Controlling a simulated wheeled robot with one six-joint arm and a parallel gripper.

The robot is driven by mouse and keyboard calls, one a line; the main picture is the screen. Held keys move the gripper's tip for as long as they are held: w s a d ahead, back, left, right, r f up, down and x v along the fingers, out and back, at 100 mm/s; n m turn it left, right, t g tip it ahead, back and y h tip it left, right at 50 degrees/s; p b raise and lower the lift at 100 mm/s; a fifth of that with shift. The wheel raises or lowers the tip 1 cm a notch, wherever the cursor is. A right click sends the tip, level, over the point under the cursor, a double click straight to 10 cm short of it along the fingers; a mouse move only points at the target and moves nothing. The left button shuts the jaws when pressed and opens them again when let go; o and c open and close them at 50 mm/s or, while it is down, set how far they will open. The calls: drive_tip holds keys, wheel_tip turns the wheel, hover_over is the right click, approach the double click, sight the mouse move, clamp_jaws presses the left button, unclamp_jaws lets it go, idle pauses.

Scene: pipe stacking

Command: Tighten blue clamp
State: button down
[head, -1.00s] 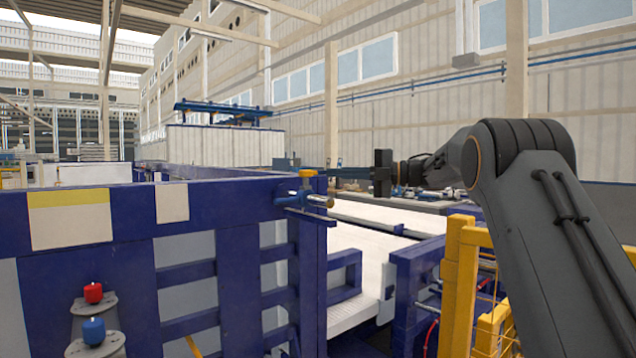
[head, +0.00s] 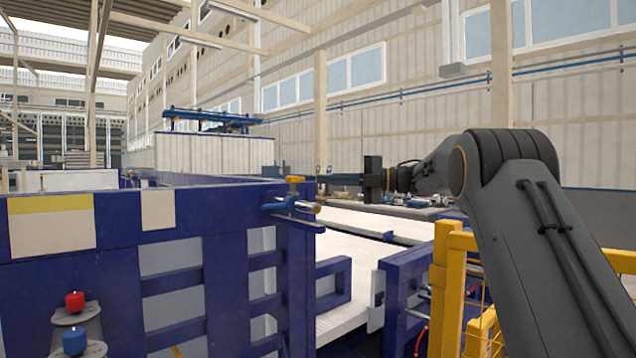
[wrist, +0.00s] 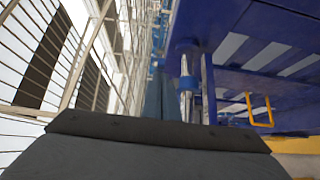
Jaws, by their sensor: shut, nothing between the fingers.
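The blue clamp (head: 292,206) sits at the top corner of a dark blue frame in the head view. My gripper (head: 320,179) reaches in from the right at about the handle's height. Its fingers are shut with nothing between them, and their tips appear close to the handle's right side. I cannot tell whether they touch it. In the wrist view the shut grey-blue fingers (wrist: 161,95) point away, beside blue and silver round parts on their right.
The dark blue frame (head: 225,255) fills the left and centre. A red button (head: 75,301) and a blue button (head: 75,341) stand at its lower left. A yellow fence (head: 452,285) stands below my arm. A wire mesh (wrist: 60,60) lies left in the wrist view.

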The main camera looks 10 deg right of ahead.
drive_tip(key=w+d+b, duration=0.1)
drive_tip(key=d+b, duration=0.1)
drive_tip(key=d, duration=0.9)
drive_tip(key=shift+b, duration=0.3)
